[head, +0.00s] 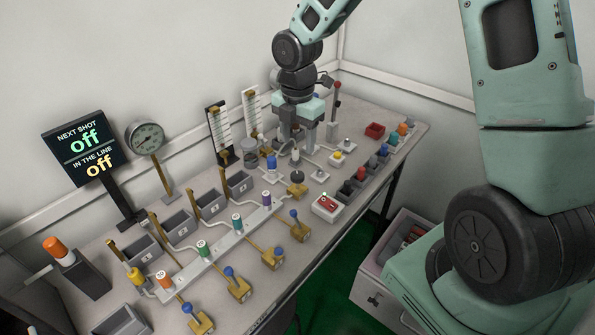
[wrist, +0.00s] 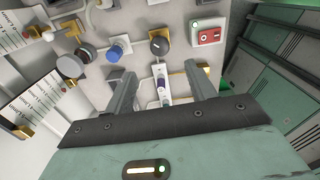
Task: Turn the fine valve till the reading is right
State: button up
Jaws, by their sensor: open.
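No label I can read names the fine valve. A black round knob on a brass block (head: 297,178) stands at the right end of the white manifold; the wrist view shows it too (wrist: 159,45). A round dial gauge (head: 146,137) stands at the back left; its reading is too small to make out. Two upright scale tubes (head: 219,132) (head: 252,112) stand behind the knob, their levels unclear. A screen (head: 85,149) reads "next shot off, in the line off". My gripper (head: 297,140) points down, open, above the bench behind the knob. Its fingers (wrist: 158,70) hold nothing.
The manifold (head: 222,245) carries several coloured caps, with blue-handled brass valves (head: 238,288) in front and grey bins (head: 177,223) behind. A blue knob (wrist: 120,47) and a red-topped box (head: 327,206) are near the black knob. Several coloured parts line the right edge.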

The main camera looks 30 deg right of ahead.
aim_at(298, 174)
notch_tip(298, 174, down, 10)
jog(key=shift+f+b, duration=0.15)
jog(key=shift+b, duration=0.25)
jog(key=c, duration=1)
